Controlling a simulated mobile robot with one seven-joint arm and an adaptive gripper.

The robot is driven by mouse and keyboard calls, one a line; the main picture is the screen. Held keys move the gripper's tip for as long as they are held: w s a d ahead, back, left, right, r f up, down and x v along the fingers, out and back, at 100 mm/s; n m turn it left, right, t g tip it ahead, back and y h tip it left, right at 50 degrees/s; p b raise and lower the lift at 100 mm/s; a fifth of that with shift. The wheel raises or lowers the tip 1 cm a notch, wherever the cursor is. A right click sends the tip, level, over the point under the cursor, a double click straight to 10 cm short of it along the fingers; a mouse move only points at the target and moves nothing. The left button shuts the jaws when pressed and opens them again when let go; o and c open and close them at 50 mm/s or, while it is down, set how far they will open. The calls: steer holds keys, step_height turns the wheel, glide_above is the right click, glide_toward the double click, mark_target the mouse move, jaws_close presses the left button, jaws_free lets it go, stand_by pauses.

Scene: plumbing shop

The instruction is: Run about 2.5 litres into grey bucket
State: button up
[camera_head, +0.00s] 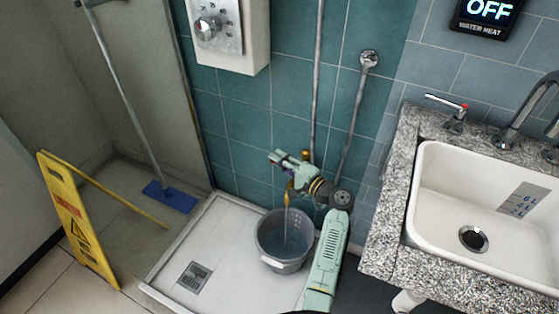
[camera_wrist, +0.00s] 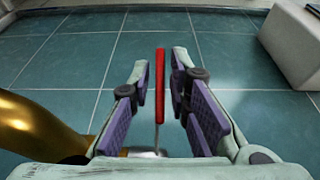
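The grey bucket (camera_head: 270,261) stands upright on the white shower tray, below a brass tap (camera_head: 289,186) on the teal wall. A thin stream runs from the tap's spout into the bucket. Bluish water shows inside the bucket; its exact level is hard to read. My gripper (camera_head: 283,158) is at the tap, and my arm hides part of it. In the wrist view, the tap's red lever (camera_wrist: 160,85) stands between my open fingers, with a gap on both sides. The brass spout (camera_wrist: 35,128) shows at the lower left there.
The shower tray (camera_head: 222,235) has a square drain (camera_head: 194,276) left of the bucket. A sink (camera_head: 430,220) in a speckled counter is at the right. A yellow sign (camera_head: 78,220) and a blue mop (camera_head: 171,196) stand at the left. A white heater box (camera_head: 232,50) hangs above.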

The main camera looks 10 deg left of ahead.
jaws_close()
stand_by(0.4)
steer(key=w+m+t+h, duration=0.1)
steer(key=m+t+h, duration=0.1)
steer(key=w+m+t+h+p, duration=0.1)
steer(key=t+h, duration=0.1)
steer(key=w+m+t+h, duration=0.1)
steer(key=m+t+h, duration=0.1)
steer(key=shift+m+p, duration=0.3)
steer(key=shift+p, duration=0.1)
steer(key=shift+o, duration=1.4)
jaws_free()
